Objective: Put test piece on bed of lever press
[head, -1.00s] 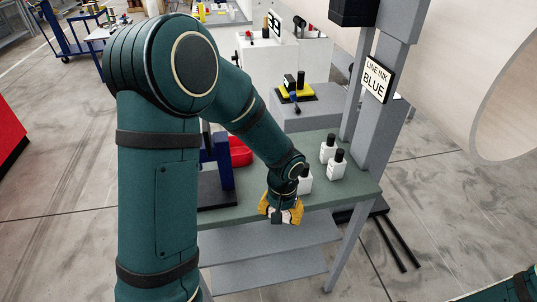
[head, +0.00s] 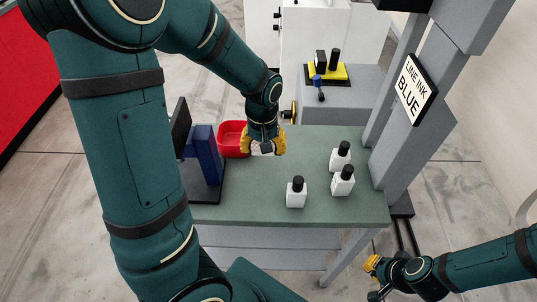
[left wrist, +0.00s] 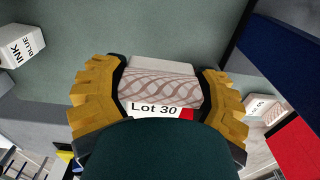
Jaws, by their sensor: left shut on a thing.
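My left gripper (head: 264,146) is shut on the test piece, a block with a brown wavy pattern and a "Lot 30" label (left wrist: 160,92), best seen in the left wrist view. In the head view the gripper is above the green table, just right of the red bin (head: 231,140). What I take as the lever press (head: 208,158), a blue upright on a dark base, stands to its left, partly behind my arm; its bed is not clearly visible. My right gripper (head: 374,279) is open and empty, low at the right, off the table.
Several white ink bottles with black caps (head: 296,192) stand on the table (head: 255,205). A grey post with a "LINE INK BLUE" sign (head: 414,89) rises at right. A yellow device (head: 328,74) stands behind.

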